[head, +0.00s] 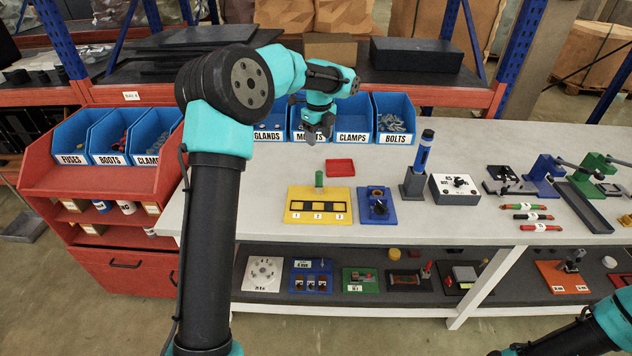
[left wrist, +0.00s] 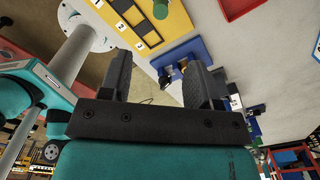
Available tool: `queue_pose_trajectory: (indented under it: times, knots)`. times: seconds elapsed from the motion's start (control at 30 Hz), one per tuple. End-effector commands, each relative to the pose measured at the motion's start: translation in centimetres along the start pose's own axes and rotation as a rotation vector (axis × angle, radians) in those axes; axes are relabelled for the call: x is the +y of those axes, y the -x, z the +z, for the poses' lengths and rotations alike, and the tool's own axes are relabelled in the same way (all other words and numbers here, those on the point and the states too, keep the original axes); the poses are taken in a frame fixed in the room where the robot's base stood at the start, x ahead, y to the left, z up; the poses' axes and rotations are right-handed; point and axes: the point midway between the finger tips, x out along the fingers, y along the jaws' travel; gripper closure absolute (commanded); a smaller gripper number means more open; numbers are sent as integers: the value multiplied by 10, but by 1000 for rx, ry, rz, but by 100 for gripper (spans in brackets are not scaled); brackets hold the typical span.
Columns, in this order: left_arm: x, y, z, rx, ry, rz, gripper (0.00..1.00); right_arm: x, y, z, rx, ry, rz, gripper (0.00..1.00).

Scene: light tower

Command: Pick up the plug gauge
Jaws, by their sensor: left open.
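A blue rod with a dark top (head: 424,150) stands upright in a grey holder (head: 413,184) on the white bench. It looks most like the plug gauge, though no label confirms this. A short green cylinder (head: 319,178) stands at the back edge of the yellow plate (head: 296,205) marked 1, 2, 3. My left gripper (head: 319,135) is above the back of the bench, left of the blue rod and apart from it. In the left wrist view, its two fingers (left wrist: 158,85) are spread with nothing between them. My right arm shows at lower right, its fingers unclear.
A red tray (head: 340,167) and a blue block (head: 377,206) with a dark round piece lie near the yellow plate. A grey-white box (head: 455,189) stands right of the holder. Blue bins (head: 353,120) line the back.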

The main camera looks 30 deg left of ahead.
Motion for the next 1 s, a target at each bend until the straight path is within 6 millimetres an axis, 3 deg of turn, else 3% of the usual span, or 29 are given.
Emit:
queue_pose_trajectory:
  times: [0.27, 0.8, 1.0]
  knots:
    - [1, -14, 0, 2, 2, 2, 43, 0, 0, 0, 0, 0, 0, 57]
    - [1, -104, 0, 3, 4, 2, 43, 0, 0, 0, 0, 0, 0, 57]
    - [0, -122, 0, 2, 4, 0, 43, 0, 0, 0, 0, 0, 0, 57]
